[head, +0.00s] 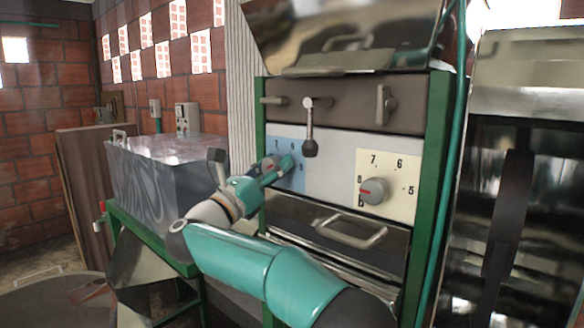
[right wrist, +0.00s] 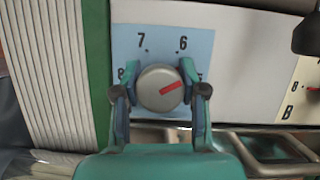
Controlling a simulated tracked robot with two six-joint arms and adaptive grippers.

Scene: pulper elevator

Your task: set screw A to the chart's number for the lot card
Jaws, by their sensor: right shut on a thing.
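Screw A is a round grey knob (right wrist: 152,94) with a red pointer, on a light blue plate (right wrist: 165,38) marked 5 to 8. In the right wrist view its pointer aims right and slightly up, toward the 5. My right gripper (head: 281,167) is shut on this knob, one finger on each side; in the right wrist view the fingers (right wrist: 157,84) partly cover the 8 and the 5. In the head view the gripper hides most of the knob. I see no readable lot card or chart. My left gripper is not in view.
Knob B (head: 375,191) sits on a cream plate (head: 402,161) to the right, its red pointer toward the 8. A black-ended lever (head: 309,130) hangs between the plates. A drawer handle (head: 350,233) juts out below. A metal tank (head: 160,170) stands left.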

